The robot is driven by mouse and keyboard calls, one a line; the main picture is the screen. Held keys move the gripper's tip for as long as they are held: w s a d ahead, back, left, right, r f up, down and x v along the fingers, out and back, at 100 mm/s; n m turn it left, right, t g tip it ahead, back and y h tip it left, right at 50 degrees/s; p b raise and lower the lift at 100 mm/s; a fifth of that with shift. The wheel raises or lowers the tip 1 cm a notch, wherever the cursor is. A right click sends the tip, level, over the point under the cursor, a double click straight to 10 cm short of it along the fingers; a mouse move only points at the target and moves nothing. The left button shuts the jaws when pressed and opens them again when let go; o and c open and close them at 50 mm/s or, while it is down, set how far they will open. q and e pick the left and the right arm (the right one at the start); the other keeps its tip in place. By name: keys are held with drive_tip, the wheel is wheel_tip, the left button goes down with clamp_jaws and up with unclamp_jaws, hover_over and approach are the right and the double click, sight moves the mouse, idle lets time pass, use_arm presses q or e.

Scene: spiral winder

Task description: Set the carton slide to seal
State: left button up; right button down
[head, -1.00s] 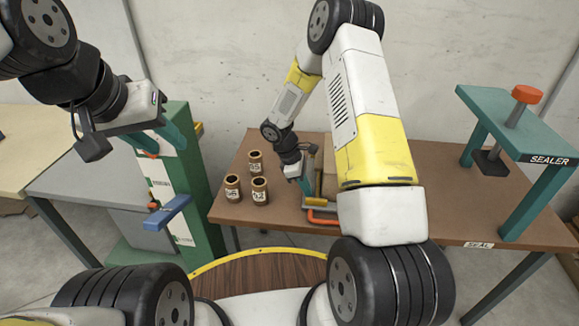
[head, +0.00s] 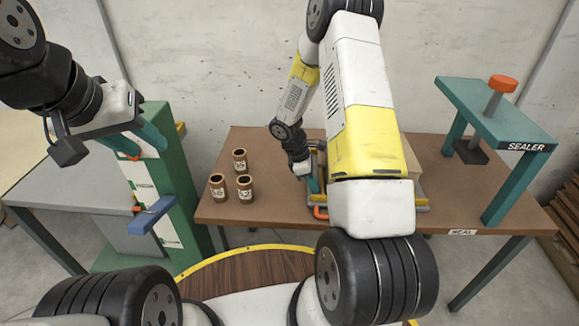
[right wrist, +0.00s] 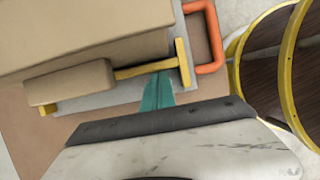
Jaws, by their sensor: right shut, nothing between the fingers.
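The carton slide is a grey tray with yellow rails (head: 421,203) and an orange handle (head: 320,212). It sits on the brown table and carries a cardboard carton (head: 412,163). My right arm hides much of the slide in the head view. My right gripper (head: 313,184) is shut and empty at the slide's left end. In the right wrist view its teal fingertips (right wrist: 158,82) are close against the tray beside a yellow end bar (right wrist: 183,63); contact is hard to tell. A SEAL label (head: 462,232) is on the table's front edge. My left gripper (head: 140,144) is open and empty.
The sealer (head: 526,147), a teal stand with an orange-topped plunger, stands at the table's right. Several brown labelled tubes (head: 244,187) stand left of the slide. A green post with a blue lever (head: 150,216) stands beside the table. Table between slide and sealer looks clear.

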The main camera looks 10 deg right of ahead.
drive_tip(key=s+d, duration=0.2)
drive_tip(key=d, duration=0.7)
drive_tip(key=s+d, duration=0.3)
drive_tip(key=d, duration=0.6)
drive_tip(key=s+d, duration=0.2)
drive_tip(key=d, duration=0.7)
drive_tip(key=shift+s+d, duration=0.1)
drive_tip(key=shift+s, duration=0.3)
drive_tip(key=shift+s+d, duration=0.1)
drive_tip(key=shift+d, duration=0.05)
drive_tip(key=a, duration=0.1)
drive_tip(key=w+a, duration=0.1)
drive_tip(key=a, duration=0.1)
drive_tip(key=shift+w+a, duration=0.2)
drive_tip(key=shift+a, duration=0.1)
drive_tip(key=v, duration=1)
drive_tip(key=shift+w+a, duration=0.1)
drive_tip(key=shift+a, duration=0.35)
